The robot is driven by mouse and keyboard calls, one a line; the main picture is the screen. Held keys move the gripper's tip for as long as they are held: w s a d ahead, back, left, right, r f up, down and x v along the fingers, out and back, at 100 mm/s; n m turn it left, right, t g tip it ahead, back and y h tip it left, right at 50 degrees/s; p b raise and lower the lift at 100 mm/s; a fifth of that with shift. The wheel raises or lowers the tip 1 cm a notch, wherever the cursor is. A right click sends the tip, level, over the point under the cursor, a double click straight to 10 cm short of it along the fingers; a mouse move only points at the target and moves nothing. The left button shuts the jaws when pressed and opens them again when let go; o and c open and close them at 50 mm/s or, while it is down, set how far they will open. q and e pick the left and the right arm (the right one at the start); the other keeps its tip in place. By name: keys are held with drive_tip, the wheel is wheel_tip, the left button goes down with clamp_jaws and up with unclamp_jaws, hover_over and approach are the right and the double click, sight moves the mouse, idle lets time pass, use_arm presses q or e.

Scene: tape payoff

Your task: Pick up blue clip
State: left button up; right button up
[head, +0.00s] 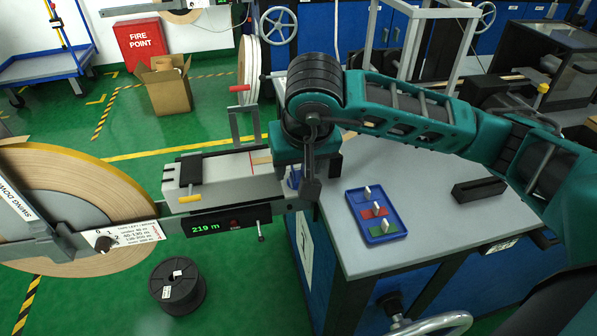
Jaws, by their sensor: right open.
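A small blue tray (400,232) lies on the grey table. It has a red section (367,214) and a green section (378,237), with a small pale upright piece in each. Another pale upright piece (367,191) stands in the far, blue part. I cannot tell which of these, if any, is the blue clip. My right gripper (304,191) is open and points down at the table's left edge, left of the tray. A small blue patch (293,179) shows beside its fingers; I cannot tell what it is. My left gripper is not in view.
A large tape roll (75,180) stands at left, beside a grey machine arm with a display (230,226) reading 219 m. A black spool (177,286) sits on the green floor. A black slotted block (478,189) lies right of the tray. The table front is clear.

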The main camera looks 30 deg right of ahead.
drive_tip(key=shift+f, duration=0.15)
drive_tip(key=c, duration=1)
drive_tip(key=shift+c, duration=0.2)
